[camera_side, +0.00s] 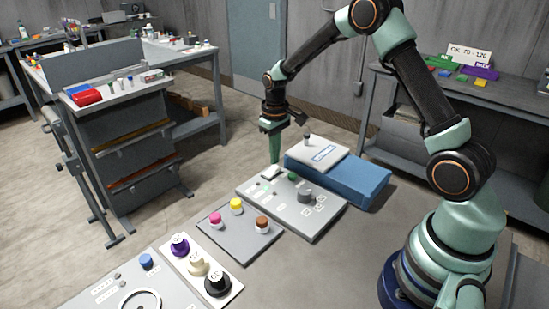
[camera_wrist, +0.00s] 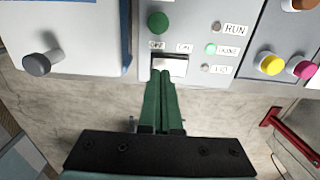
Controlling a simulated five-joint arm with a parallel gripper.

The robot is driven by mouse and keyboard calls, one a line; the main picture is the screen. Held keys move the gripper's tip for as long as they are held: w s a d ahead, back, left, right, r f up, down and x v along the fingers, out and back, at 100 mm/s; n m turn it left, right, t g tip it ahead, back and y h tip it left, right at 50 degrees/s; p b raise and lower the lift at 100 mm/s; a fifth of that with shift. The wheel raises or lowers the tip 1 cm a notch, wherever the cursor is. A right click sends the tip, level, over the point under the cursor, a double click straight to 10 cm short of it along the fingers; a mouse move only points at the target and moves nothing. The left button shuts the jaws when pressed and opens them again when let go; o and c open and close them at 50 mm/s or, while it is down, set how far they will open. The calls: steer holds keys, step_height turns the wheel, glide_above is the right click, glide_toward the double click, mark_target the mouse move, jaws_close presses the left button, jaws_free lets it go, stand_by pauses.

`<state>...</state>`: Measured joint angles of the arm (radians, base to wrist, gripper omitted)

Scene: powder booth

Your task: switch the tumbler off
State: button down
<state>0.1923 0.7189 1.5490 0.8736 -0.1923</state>
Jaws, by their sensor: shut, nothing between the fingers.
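A grey control panel (camera_side: 265,207) lies on the bench. A pale rocker switch (camera_wrist: 172,66) sits at its edge, with OFF printed at its left and ON at its right in the wrist view; it also shows in the side view (camera_side: 270,173). Which way it is tipped I cannot tell. My gripper (camera_wrist: 161,74) is shut and empty, its green fingertips at the left, OFF-side part of the switch and hiding a little of it; contact is unclear. A green button (camera_wrist: 158,22) is beyond the switch. The lamp (camera_wrist: 211,49) in the middle of a column of three looks green; RUN's (camera_wrist: 217,27) looks dark.
A blue box (camera_side: 350,180) with a pale top and small knob (camera_wrist: 37,64) stands beside the panel. A plate with pink, yellow and brown knobs (camera_side: 236,205) lies on the panel's other side. A grey knob (camera_side: 304,196) rises from the panel. The floor below the switch is open.

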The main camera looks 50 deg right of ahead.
steer(key=shift+f, duration=0.95)
stand_by(1.1)
steer(key=shift+r, duration=3.55)
step_height(320, 180, up, 11)
steer(key=t, duration=0.2)
glide_above(275, 168)
steer(key=s+a, duration=0.4)
steer(key=s, duration=0.2)
steer(key=s+a+r+t, duration=0.1)
steer(key=s+a, duration=0.1)
steer(key=s, duration=0.4)
steer(key=s+a+r+t, duration=0.2)
steer(key=s+a, duration=0.1)
steer(key=s, duration=0.3)
steer(key=shift+r+t, duration=0.25)
steer(key=shift+t, duration=0.05)
steer(key=c, duration=1.5)
jaws_free()
steer(key=shift+c, duration=0.2)
